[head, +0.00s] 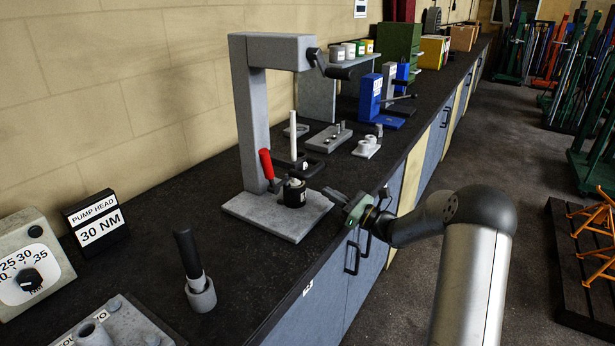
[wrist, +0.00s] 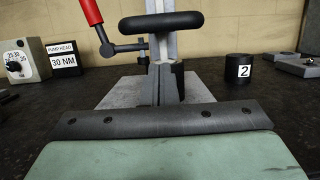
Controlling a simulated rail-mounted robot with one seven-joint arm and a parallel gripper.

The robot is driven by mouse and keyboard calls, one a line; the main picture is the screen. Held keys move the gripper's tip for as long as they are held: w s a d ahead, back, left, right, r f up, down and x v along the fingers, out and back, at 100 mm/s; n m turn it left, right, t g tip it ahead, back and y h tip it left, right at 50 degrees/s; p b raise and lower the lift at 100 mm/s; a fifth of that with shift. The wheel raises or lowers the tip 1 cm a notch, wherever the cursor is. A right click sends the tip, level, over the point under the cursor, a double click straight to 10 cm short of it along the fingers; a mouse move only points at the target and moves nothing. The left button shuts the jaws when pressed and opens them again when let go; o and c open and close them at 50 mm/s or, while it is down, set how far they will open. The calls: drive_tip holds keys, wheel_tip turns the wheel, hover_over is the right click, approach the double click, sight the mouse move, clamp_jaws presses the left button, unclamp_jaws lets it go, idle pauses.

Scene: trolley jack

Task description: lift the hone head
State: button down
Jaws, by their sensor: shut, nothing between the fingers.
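A grey C-shaped press-like stand (head: 250,115) rises from a grey base plate (head: 240,218) on the bench. Its top arm carries a dark crank handle (head: 333,67). A red-handled lever (head: 266,166) and a black cylinder (head: 294,194) are at its foot. I cannot tell which part is the hone head. In the wrist view the red lever (wrist: 91,10) is upper left, and a rounded black bar (wrist: 160,23) crosses in front of the column. My gripper (head: 345,201) is shut and empty, just right of the base plate at the bench's front edge.
A torque dial box (head: 25,262), a "30 NM" sign (head: 98,222) and a dark-handled tool in a grey cup (head: 200,293) stand to the left. Grey fixtures (head: 330,138) and a blue vise-like device (head: 370,95) stand behind. Bare bench lies left of the base plate.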

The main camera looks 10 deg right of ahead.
sight(302, 187)
drive_tip(key=shift+a, duration=0.15)
drive_tip(key=p+x, duration=0.2)
drive_tip(key=x, duration=0.6)
drive_tip(key=shift+w+a+r+p, duration=0.15)
drive_tip(key=shift+w+a+p, duration=0.05)
drive_tip(key=shift+w+p, duration=0.1)
drive_tip(key=shift+w+a, duration=0.4)
wheel_tip(302, 187, up, 13)
drive_tip(key=p, duration=0.3)
drive_tip(key=shift+r, duration=0.1)
